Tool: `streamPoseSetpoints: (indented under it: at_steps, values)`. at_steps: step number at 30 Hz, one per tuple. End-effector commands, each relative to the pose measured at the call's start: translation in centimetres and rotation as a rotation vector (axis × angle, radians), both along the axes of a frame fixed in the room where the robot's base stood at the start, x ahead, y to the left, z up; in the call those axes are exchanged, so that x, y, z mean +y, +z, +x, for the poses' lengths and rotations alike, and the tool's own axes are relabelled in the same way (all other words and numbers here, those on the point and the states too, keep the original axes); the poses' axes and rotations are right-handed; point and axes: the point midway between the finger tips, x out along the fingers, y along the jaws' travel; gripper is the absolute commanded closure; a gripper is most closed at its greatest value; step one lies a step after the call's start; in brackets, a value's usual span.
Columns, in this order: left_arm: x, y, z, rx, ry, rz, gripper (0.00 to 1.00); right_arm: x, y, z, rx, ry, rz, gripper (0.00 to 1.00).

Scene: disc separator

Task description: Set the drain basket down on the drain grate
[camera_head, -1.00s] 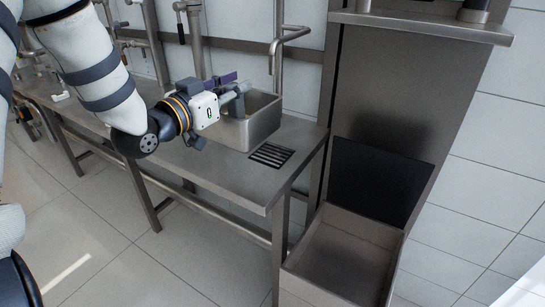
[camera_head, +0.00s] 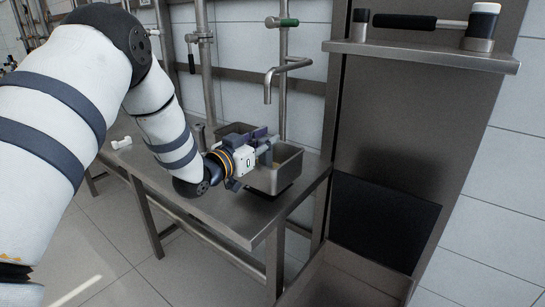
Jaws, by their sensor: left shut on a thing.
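The drain basket, a metal box (camera_head: 283,174), is at the right part of the steel bench. My left gripper (camera_head: 263,148) is shut on its left side, with the fingers at the rim. The drain grate (camera_head: 270,194) is mostly hidden under the basket. Only a dark strip of it, or of shadow, shows below the basket's lower edge. The basket looks level and over the grate; I cannot tell whether it touches. My right gripper is out of view.
A bent steel spout (camera_head: 268,90) stands behind the basket. A dark opening or bin (camera_head: 235,130) lies behind my gripper. A shelf (camera_head: 420,55) with a dark-handled tool is at upper right, above an open metal trough (camera_head: 350,275). The bench front (camera_head: 240,225) is clear.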

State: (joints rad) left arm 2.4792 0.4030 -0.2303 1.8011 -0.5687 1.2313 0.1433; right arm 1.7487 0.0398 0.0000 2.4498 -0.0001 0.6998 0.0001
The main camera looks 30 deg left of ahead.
Motion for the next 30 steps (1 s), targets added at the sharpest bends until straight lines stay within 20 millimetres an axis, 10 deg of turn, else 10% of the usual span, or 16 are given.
streamPoseSetpoints:
  at_steps: [9,20,21,23,30]
  values:
    - [-0.1,-4.0,1.2,-0.005,0.001,-0.001,1.00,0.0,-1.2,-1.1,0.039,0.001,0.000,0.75]
    - [-0.1,-4.1,1.1,-0.011,0.000,-0.001,1.00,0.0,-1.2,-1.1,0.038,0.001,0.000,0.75]
    - [-0.1,-4.1,1.1,-0.010,0.001,-0.001,0.69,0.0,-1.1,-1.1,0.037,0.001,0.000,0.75]
    - [-0.1,-4.0,1.1,-0.010,0.001,-0.001,0.58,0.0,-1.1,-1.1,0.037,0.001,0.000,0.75]
    - [-0.1,-4.0,1.1,-0.010,0.000,0.000,0.58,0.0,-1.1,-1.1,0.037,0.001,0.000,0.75]
